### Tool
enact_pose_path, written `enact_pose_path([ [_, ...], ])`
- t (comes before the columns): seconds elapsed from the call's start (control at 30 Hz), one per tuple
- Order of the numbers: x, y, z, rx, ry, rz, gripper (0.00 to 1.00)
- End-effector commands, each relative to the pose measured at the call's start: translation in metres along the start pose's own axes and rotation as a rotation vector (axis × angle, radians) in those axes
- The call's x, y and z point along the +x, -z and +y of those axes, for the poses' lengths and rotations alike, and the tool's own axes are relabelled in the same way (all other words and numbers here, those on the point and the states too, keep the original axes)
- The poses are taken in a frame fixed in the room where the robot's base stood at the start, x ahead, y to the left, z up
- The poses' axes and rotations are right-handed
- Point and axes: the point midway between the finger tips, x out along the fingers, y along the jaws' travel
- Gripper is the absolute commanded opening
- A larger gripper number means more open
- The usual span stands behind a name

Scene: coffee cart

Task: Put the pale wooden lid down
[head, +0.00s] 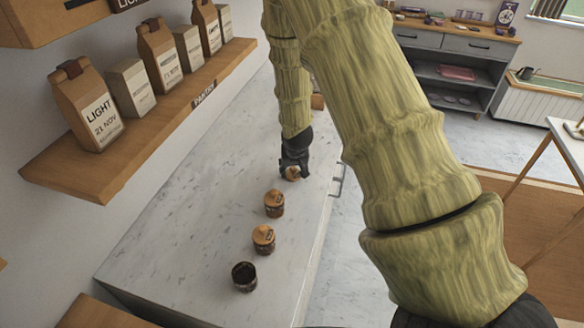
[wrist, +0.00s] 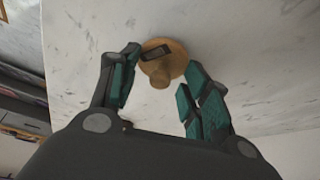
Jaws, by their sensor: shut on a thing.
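The pale wooden lid (wrist: 165,50) is a round disc with a knob and a small dark label. In the wrist view it sits between the two fingers of my gripper (wrist: 158,84), knob towards the camera. My gripper is shut on it. In the head view my gripper (head: 293,168) is low over the far part of the marble counter (head: 190,215), with a little of the lid (head: 293,175) showing beneath it. The fingers hide most of the lid there. I cannot tell whether it touches the counter.
Nearer on the counter stand two dark jars with wooden lids, one farther (head: 274,205) and one nearer (head: 263,240), then an open dark jar (head: 244,278). A wooden shelf (head: 150,130) with coffee bags runs along the left wall. The counter left of the jars is clear.

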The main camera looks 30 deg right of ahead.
Motion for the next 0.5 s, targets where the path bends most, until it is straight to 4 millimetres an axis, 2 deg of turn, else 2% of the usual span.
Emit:
enact_pose_path([
  [0.33, 0.009, 0.0004, -0.0034, -0.002, 0.0, -0.003, 0.31],
  [0.37, 0.009, 0.0002, -0.0033, -0.002, 0.0, -0.003, 0.53],
  [0.47, 0.0088, 0.0, -0.0028, -0.001, -0.001, -0.004, 0.71],
  [0.5, 0.0088, 0.0, -0.0026, -0.001, -0.001, -0.004, 0.71],
])
